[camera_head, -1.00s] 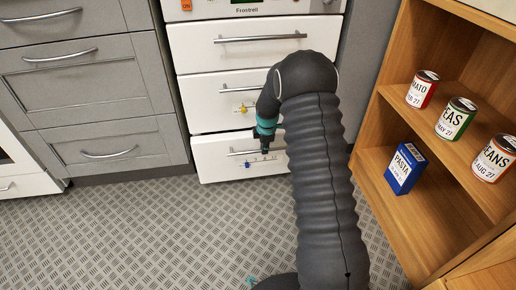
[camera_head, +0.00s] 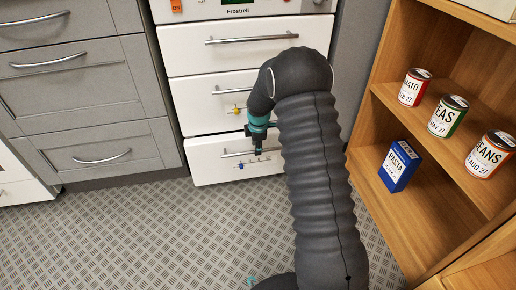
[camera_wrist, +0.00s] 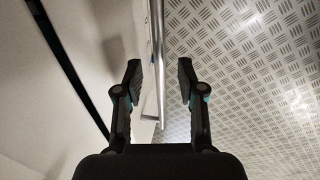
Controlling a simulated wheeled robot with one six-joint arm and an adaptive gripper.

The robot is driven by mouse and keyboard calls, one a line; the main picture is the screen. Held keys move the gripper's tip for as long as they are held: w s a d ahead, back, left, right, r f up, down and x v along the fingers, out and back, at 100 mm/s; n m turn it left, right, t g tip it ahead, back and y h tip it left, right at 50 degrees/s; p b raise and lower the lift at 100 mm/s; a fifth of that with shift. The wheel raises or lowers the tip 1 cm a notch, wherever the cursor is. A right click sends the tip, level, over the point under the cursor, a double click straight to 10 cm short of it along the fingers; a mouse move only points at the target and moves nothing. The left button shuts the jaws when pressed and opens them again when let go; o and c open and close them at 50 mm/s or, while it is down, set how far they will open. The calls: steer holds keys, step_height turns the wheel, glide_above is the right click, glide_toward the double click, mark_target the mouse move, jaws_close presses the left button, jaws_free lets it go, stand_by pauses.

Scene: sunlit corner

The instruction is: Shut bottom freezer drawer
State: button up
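The freezer's white bottom drawer (camera_head: 209,164) is at the foot of the white freezer, low in the head view. Its front seems to stand slightly forward of the drawer above, but my arm hides its right part and I cannot tell how far. My gripper (camera_head: 257,150) is in front of it, pointing down at its bar handle (camera_head: 232,154). In the wrist view, my gripper (camera_wrist: 160,78) has its fingers apart, with the metal handle (camera_wrist: 158,50) showing between them. I cannot tell whether either finger touches it.
Two white drawers (camera_head: 205,101) with bar handles are above. Grey cabinet drawers (camera_head: 85,75) stand on the left. On the right, a wooden shelf (camera_head: 425,205) holds several cans (camera_head: 448,117) and a blue pasta box (camera_head: 399,166). The patterned metal floor (camera_head: 130,240) is clear in front.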

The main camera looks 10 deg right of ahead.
step_height(320, 180, up, 10)
steer(key=s, duration=0.2)
stand_by(0.3)
